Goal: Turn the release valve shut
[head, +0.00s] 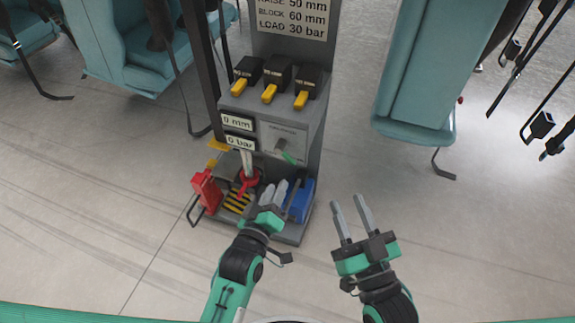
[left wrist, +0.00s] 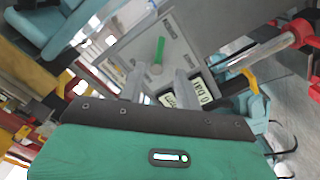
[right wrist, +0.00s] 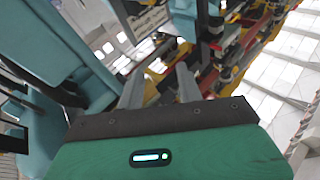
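The valve on the grey console's sloped plate has a small lever with a green handle (head: 289,158). In the left wrist view the green handle (left wrist: 158,50) stands out from the grey plate (left wrist: 185,32), just beyond the fingertips. My left gripper (head: 274,188) is in front of the console, below the valve in the head view and apart from the handle. Its fingers (left wrist: 162,80) are parted with nothing between them. My right gripper (head: 351,212) is open and empty, over bare floor right of the console; its parted fingers (right wrist: 160,80) also show in the right wrist view.
The console has several yellow-tipped levers (head: 269,93) on top and two displays, the lower reading 0 bar (head: 240,142). A red fitting (head: 248,180), a red box (head: 207,190) and a blue box (head: 301,200) sit at its base. Teal seats (head: 415,130) stand to the right.

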